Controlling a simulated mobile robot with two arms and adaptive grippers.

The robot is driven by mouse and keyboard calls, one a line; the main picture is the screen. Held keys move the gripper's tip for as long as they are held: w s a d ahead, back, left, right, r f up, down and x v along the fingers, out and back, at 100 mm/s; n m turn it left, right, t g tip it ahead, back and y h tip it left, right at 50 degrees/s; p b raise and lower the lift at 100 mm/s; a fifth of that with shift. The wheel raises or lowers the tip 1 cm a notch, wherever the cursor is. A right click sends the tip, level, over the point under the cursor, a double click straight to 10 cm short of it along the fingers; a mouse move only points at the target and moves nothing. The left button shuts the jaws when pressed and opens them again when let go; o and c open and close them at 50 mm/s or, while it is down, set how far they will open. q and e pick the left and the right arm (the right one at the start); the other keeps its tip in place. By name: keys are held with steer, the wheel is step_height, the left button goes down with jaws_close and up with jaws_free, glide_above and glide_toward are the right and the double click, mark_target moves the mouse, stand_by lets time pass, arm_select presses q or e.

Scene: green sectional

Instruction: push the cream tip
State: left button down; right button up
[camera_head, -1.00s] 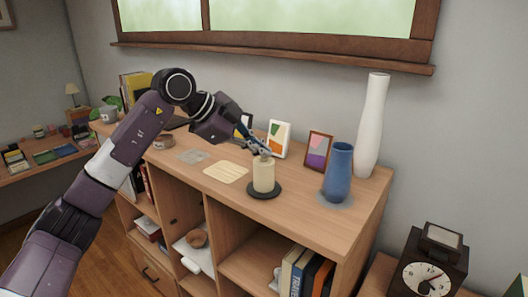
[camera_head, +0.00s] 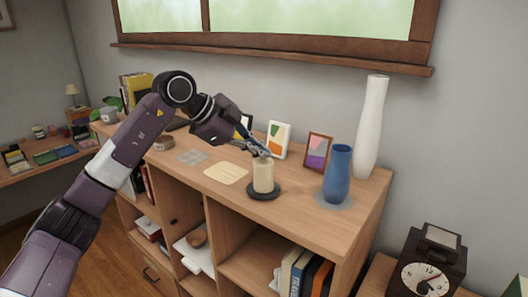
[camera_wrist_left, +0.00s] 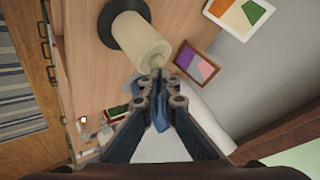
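A cream cylinder (camera_head: 263,176) with a small cream tip (camera_wrist_left: 156,62) on top stands upright on a dark round base (camera_head: 264,195) near the front edge of the wooden shelf top. My left gripper (camera_head: 264,153) reaches in from the left, just above the cylinder's top. In the left wrist view, its fingertips (camera_wrist_left: 158,76) are close together, right at the tip. They look shut with nothing between them; whether they touch the tip is hard to tell. In the head view the gripper hides most of the tip. My right gripper is not in view.
A blue vase (camera_head: 338,175) and a tall white vase (camera_head: 371,130) stand to the right. Two picture frames, one white (camera_head: 278,139) and one brown (camera_head: 317,152), stand behind. A cream flat square (camera_head: 226,173) lies to the left. A clock (camera_head: 428,268) stands lower right.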

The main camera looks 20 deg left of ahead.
arm_select(q)
steer(key=shift+w+a+r+p, duration=0.1)
steer(key=shift+w+r+p, duration=0.05)
steer(key=shift+r+p, duration=1.1)
steer(key=shift+w+a+r+p, duration=0.1)
steer(key=shift+w+r+p, duration=0.05)
steer(key=shift+r+p, duration=1)
steer(key=shift+s+r, duration=0.1)
steer(key=shift+r, duration=0.1)
steer(key=shift+d, duration=0.1)
steer(key=shift+f, duration=0.1)
